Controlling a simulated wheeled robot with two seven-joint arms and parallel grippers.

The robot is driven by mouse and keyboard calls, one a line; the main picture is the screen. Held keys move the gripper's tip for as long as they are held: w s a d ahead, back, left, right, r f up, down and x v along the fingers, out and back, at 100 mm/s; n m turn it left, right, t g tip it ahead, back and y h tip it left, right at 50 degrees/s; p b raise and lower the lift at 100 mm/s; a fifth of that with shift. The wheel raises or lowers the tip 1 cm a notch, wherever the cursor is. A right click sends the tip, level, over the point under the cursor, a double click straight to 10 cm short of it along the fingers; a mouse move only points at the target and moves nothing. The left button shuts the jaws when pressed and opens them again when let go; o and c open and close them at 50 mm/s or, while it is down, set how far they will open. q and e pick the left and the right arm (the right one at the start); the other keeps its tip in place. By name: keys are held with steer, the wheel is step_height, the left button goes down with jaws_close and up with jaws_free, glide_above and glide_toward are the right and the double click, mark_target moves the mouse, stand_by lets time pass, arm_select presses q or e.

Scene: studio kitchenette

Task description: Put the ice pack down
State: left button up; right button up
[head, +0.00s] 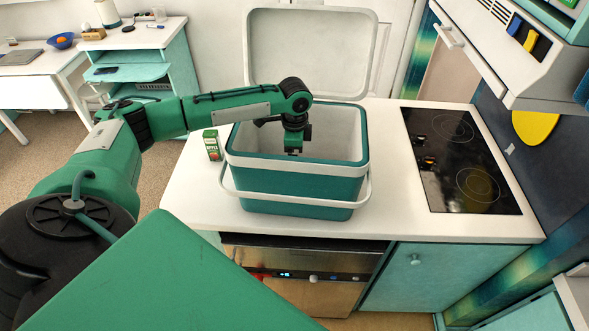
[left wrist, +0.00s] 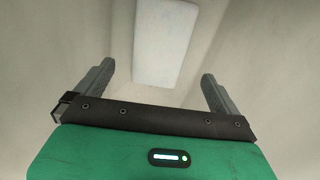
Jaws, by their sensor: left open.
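The ice pack (left wrist: 160,42) is a pale white block in the left wrist view, lying inside the cooler. My left gripper (left wrist: 157,85) is open, its two grey fingers apart with nothing between the tips. The ice pack is beyond the fingers and seems apart from them. In the head view my left gripper (head: 293,150) reaches down into the open teal cooler (head: 295,186). The cooler stands on the white counter with its lid (head: 310,52) raised at the back. The ice pack is hidden there by the cooler wall. My right gripper is not in view.
A small green juice carton (head: 212,145) stands left of the cooler. A black cooktop (head: 460,160) lies to the right. The cooler's white handle (head: 295,203) hangs across its front. Bare counter (head: 205,200) shows at the front left.

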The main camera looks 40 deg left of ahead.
arm_select(q)
steer(key=shift+r+b, duration=0.3)
steer(key=shift+r, duration=1.25)
